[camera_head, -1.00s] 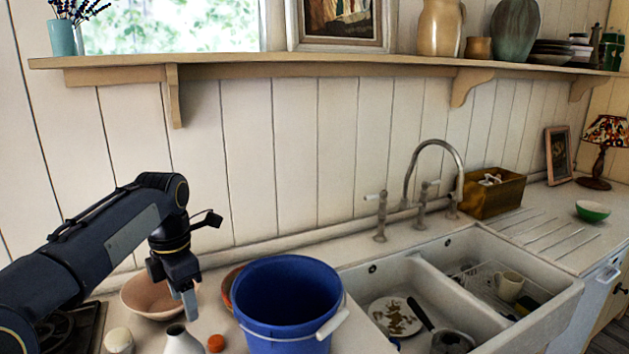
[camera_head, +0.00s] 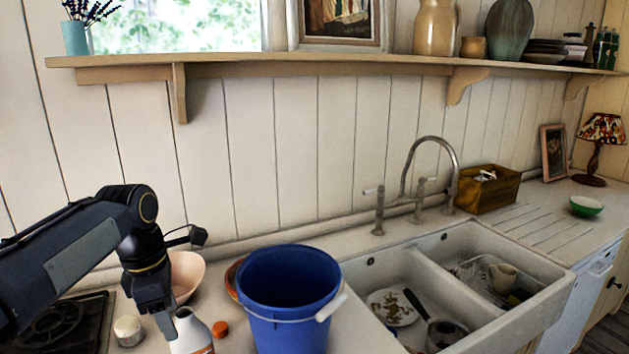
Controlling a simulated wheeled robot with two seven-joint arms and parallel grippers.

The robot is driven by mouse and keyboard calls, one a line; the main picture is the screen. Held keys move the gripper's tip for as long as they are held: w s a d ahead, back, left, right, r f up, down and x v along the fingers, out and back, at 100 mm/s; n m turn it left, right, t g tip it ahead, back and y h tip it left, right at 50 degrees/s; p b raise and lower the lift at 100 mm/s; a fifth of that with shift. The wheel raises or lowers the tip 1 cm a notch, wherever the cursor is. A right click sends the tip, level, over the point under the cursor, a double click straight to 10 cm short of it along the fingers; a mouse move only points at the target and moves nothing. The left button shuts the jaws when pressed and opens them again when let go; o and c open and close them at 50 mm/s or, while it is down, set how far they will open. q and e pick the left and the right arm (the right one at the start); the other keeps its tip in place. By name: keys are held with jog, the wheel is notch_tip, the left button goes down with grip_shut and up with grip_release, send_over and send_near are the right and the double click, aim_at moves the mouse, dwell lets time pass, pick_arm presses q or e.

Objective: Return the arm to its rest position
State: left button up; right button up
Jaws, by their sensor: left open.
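My left arm comes in from the left over the counter. Its gripper (camera_head: 166,322) points down, close to a white bottle (camera_head: 192,334) with an orange label at the lower edge of the picture. The fingers are open, and they overlap the bottle's left side in view; I cannot tell whether they touch it. An orange cap (camera_head: 220,329) lies just right of the bottle. My right gripper is not in view.
A blue bucket (camera_head: 288,285) stands right of the bottle, before the double sink (camera_head: 400,262). A pink bowl (camera_head: 187,272) is behind the gripper, a small white jar (camera_head: 128,330) left of it. The stove (camera_head: 58,328) is at far left. A shelf (camera_head: 330,65) runs above.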

pick_arm(q)
jog(key=s+d+f+m+t+h, duration=0.1)
jog(key=s+d+f+m+t, duration=0.3)
jog(key=s+m, duration=0.7)
jog(key=s+d+f+m+t+h, duration=0.1)
jog(key=s+f+m+h, duration=0.1)
jog(key=s+f+m, duration=0.65)
jog(key=shift+m, duration=0.75)
jog(key=s+f+b, duration=0.1)
jog(key=b, duration=0.1)
jog(key=s+f+b, duration=0.1)
jog(key=f+b, duration=0.1)
jog(key=s+f+b, duration=0.1)
jog(key=f+b, duration=0.1)
jog(key=b, duration=0.1)
jog(key=shift+a, duration=0.15)
jog(key=shift+s, duration=0.1)
